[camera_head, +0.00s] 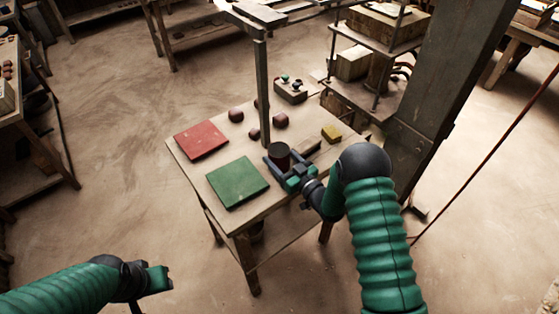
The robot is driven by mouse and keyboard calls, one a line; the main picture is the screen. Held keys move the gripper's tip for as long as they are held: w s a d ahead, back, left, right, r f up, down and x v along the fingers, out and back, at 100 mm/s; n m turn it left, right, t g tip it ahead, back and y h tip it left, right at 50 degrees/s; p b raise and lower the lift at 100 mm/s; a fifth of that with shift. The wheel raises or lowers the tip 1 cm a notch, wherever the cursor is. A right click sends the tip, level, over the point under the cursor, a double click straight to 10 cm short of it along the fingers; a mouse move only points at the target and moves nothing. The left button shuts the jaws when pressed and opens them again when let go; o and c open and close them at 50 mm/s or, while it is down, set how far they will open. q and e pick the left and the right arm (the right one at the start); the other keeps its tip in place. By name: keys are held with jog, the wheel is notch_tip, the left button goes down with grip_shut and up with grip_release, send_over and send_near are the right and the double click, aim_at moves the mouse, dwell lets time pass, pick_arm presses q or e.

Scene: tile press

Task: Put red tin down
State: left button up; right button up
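The red tin (279,151) is a dark red, upright cylinder with a dark top, over the right part of the small wooden table (222,152). My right gripper (281,163) reaches in from the lower right, with its fingers around the tin's lower part and shut on it. I cannot tell whether the tin's bottom touches the tabletop. My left gripper (158,279) is low at the left, away from the table. Its fingers are too unclear to tell open from shut.
A red tile (200,140) and a green tile (237,183) lie on the table's left side. Several small dark red blocks (280,120), a yellow block (331,133) and a button box (290,91) are further back. A metal post (262,90) rises behind the tin.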

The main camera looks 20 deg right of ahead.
jog(key=shift+a, duration=0.4)
jog(key=c, duration=0.9)
